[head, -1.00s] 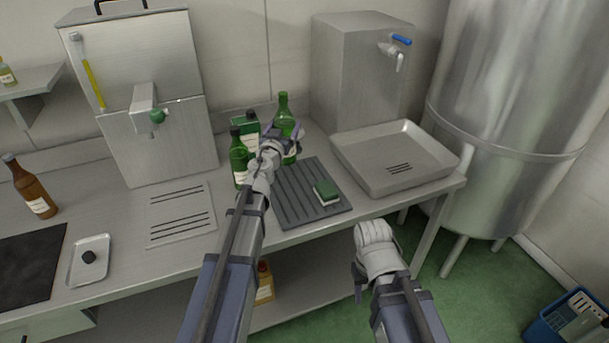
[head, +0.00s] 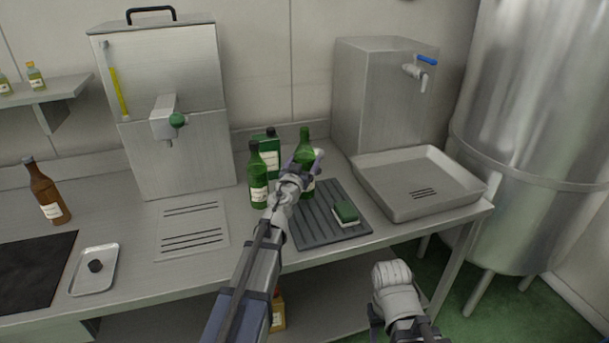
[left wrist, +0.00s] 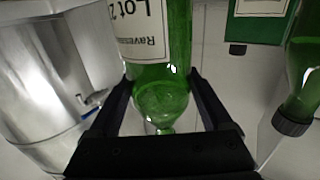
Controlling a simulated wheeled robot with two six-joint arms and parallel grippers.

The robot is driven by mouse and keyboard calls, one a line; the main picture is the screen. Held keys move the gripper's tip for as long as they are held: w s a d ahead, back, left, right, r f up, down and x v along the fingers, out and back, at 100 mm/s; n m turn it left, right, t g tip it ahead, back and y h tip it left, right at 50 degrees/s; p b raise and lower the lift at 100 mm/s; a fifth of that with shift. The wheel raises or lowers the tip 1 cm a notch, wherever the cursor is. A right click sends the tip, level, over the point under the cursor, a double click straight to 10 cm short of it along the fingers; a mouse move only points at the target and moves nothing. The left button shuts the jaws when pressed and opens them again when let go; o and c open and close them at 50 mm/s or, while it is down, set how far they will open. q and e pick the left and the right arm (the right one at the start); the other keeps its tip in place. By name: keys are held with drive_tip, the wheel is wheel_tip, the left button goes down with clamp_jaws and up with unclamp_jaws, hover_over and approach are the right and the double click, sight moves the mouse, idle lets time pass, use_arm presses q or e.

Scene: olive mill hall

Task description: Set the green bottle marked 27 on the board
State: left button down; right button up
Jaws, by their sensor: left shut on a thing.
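My left gripper (head: 298,176) is shut on a green bottle (head: 305,152), which is upright at the far edge of the dark grooved board (head: 318,225). The gripper partly hides its lower part, so I cannot tell whether its base touches the board. In the left wrist view the held bottle (left wrist: 160,60) is between both fingers (left wrist: 160,105). Its label reads "Lot 2", with the rest cut off. A second green bottle (head: 258,180) stands just left of the board. My right gripper (head: 395,290) is low in front of the counter, its fingers not clear.
A green tin (head: 267,150) stands behind the second bottle. A green-and-white sponge (head: 346,214) lies on the board's right part. A shallow steel tray (head: 420,187) is to the right. A brown bottle (head: 48,192) and a small tray (head: 95,270) are at left.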

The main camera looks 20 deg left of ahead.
use_arm(q)
wheel_tip(320, 180, down, 4)
drive_tip(key=b, duration=0.3)
drive_tip(key=shift+r, duration=0.25)
drive_tip(key=shift+c, duration=1.3)
unclamp_jaws()
drive_tip(key=shift+f, duration=0.2)
drive_tip(key=shift+o, duration=1.3)
drive_tip(key=shift+r, duration=0.2)
drive_tip(key=shift+s, duration=0.25)
drive_tip(key=s, duration=1.1)
drive_tip(key=shift+s, duration=0.3)
